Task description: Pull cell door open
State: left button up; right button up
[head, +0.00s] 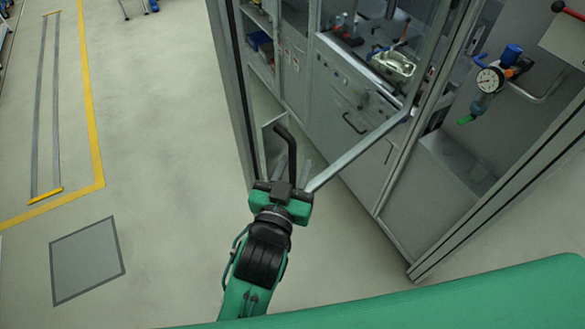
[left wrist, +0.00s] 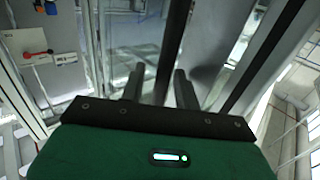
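The cell door (head: 360,152) is a tall glass panel in a grey metal frame. Its black handle (head: 291,150) is a bent bar at the left edge, low in the head view. My left gripper (head: 283,186) is at the handle's lower end. In the left wrist view its two fingers (left wrist: 160,88) stand apart, with the dark handle bar (left wrist: 178,35) running between them. The gripper body partly hides the contact. My right gripper is not in view.
Behind the glass stand grey cabinets (head: 335,95) and a bench with tools. The floor (head: 160,130) to the left is clear, with a yellow line (head: 90,110).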

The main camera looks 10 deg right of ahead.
pick_arm(q)
jog(key=shift+f, duration=0.1)
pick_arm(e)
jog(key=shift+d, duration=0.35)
pick_arm(q)
jog(key=shift+s+a, duration=0.3)
jog(key=shift+s, duration=0.25)
jog(key=v, duration=1.2)
jog(key=shift+s, duration=0.25)
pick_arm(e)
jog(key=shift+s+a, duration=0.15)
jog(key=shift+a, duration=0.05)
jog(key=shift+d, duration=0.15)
